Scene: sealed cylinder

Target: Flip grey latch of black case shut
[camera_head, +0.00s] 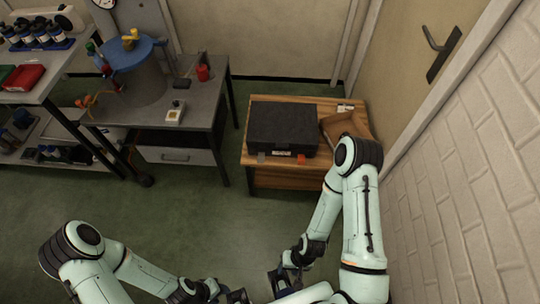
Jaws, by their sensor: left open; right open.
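The black case (283,126) sits with its lid down on a low wooden table. Its grey latch (261,157) is a small piece at the left of the front face. An orange latch (301,159) is at the right of that face. The picture is too small to tell whether either latch is fastened. My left gripper (238,297) is open at the bottom edge, partly cut off. My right gripper (282,281) is open just to its right. Both are well in front of the case and touch nothing of it.
The wooden table (267,180) also holds a brown tray (338,126) right of the case, close to my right arm. A grey workbench (200,110) stands to the left. A brick wall (470,150) bounds the right. Green floor (190,215) is clear before the table.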

